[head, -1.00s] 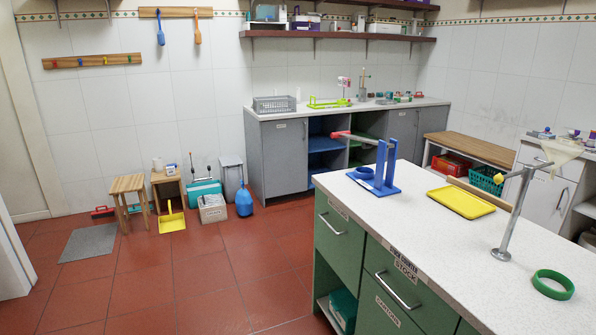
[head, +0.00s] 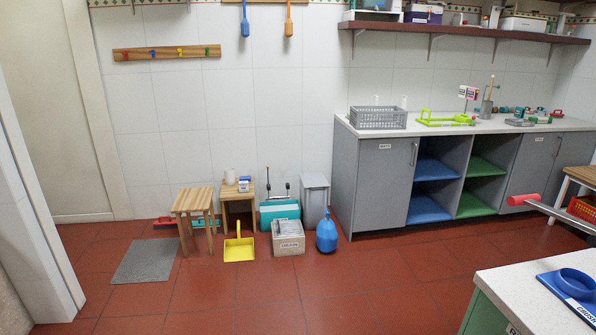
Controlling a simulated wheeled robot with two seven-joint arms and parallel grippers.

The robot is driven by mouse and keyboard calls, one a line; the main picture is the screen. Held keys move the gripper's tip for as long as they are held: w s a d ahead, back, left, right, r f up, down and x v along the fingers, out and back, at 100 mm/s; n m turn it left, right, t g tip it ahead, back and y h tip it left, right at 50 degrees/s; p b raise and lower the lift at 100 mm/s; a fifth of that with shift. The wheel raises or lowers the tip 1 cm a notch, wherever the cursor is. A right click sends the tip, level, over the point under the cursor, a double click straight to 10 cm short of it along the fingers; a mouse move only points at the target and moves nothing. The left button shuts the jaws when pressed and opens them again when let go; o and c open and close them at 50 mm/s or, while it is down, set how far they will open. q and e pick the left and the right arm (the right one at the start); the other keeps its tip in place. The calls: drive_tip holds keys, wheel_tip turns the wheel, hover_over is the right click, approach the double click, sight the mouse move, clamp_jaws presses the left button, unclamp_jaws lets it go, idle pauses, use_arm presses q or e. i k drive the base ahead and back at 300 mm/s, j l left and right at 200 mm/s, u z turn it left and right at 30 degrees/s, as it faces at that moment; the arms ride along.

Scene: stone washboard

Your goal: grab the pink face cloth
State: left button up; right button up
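I cannot make out a pink face cloth anywhere in the head view. Neither of my grippers shows in this view, so their state is hidden.
A grey counter (head: 376,185) with a grey basket (head: 378,117) stands against the back wall. Stools (head: 193,202), a yellow dustpan (head: 239,249), a crate (head: 288,238) and a blue bottle (head: 327,234) line the floor. A white-topped counter (head: 520,285) is at lower right. The red floor (head: 250,300) ahead is clear.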

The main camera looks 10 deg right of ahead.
sight(472, 95)
drive_tip(key=i+z, duration=0.1)
drive_tip(key=i, duration=0.5)
drive_tip(key=i+z, duration=0.15)
drive_tip(key=i, duration=0.4)
drive_tip(key=i+j+z, duration=0.1)
drive_tip(key=i, duration=0.45)
drive_tip(key=i+j+z, duration=0.15)
drive_tip(key=i, duration=0.45)
drive_tip(key=i+l+z, duration=0.25)
drive_tip(key=z, duration=0.15)
drive_tip(key=i+l+z, duration=0.1)
drive_tip(key=i+z, duration=0.7)
drive_tip(key=i+j+z, duration=0.2)
drive_tip(key=i+z, duration=0.2)
drive_tip(key=i+j+z, duration=0.25)
drive_tip(key=i+z, duration=0.15)
drive_tip(key=i+j, duration=0.05)
drive_tip(key=i, duration=0.05)
